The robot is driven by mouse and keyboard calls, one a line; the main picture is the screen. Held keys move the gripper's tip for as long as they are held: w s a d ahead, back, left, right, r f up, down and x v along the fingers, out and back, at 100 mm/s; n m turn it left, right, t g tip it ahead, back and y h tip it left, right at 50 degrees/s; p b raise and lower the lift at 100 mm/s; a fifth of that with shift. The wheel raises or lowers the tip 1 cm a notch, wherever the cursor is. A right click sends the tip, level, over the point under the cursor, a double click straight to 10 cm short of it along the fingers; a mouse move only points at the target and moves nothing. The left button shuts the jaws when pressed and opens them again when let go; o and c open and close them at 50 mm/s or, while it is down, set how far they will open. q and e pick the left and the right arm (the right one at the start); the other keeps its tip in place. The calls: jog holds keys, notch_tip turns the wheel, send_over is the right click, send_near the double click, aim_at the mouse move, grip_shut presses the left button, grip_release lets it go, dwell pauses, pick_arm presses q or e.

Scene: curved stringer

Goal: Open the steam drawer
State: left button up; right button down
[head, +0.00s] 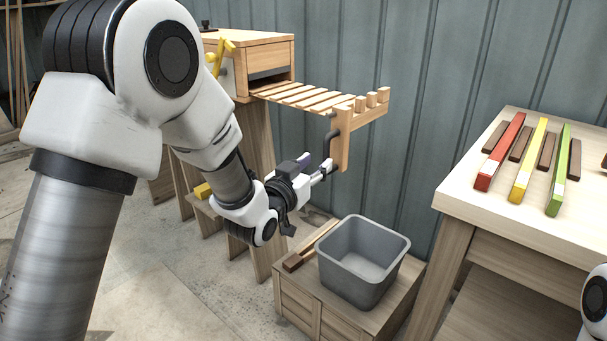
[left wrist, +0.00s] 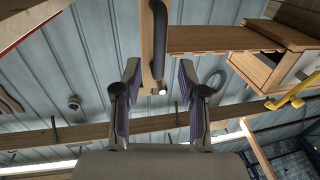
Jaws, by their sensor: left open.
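The steam drawer (head: 308,97) is a slatted wooden rack that extends far out to the right from the wooden steam box (head: 262,50). Its upright front board (head: 343,138) carries a dark curved handle (head: 328,143). In the left wrist view the handle (left wrist: 160,35) and board (left wrist: 148,45) come down from the top edge. My left gripper (head: 320,168) is open just below the handle. In its wrist view the fingertips (left wrist: 160,72) stand either side of the lower end of the handle and board; I cannot tell whether they touch. My right gripper is out of view.
A grey bin (head: 365,255) stands on a low wooden cabinet (head: 310,308) below the drawer. A pale table (head: 460,190) with red, yellow and green strips is at the right. The corrugated wall (head: 410,60) is behind. A yellow lever (head: 218,58) sits by the steam box.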

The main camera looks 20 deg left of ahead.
pick_arm(q)
jog(key=s, duration=0.6)
jog(key=shift+a, duration=0.45)
jog(key=s+f+n+g+y, duration=0.1)
jog(key=s+f+g, duration=0.35)
jog(key=f, duration=1.05)
jog(key=s+f+g, duration=0.3)
jog(key=s+f, duration=0.2)
jog(key=f, duration=1)
jog(key=s+a+f+n+g+y, duration=0.1)
jog(key=s+f+g, duration=0.3)
jog(key=s+f, duration=0.5)
jog(key=s+a+f+g+y, duration=0.1)
jog(key=s+f+g, duration=0.4)
jog(key=s, duration=0.7)
jog(key=s+r+g+p, duration=0.1)
jog(key=s+r+p, duration=0.2)
jog(key=r+p, duration=2.2)
jog(key=shift+s+a+r+p, duration=0.15)
jog(key=shift+a+r+p, duration=0.25)
jog(key=shift+p, duration=0.15)
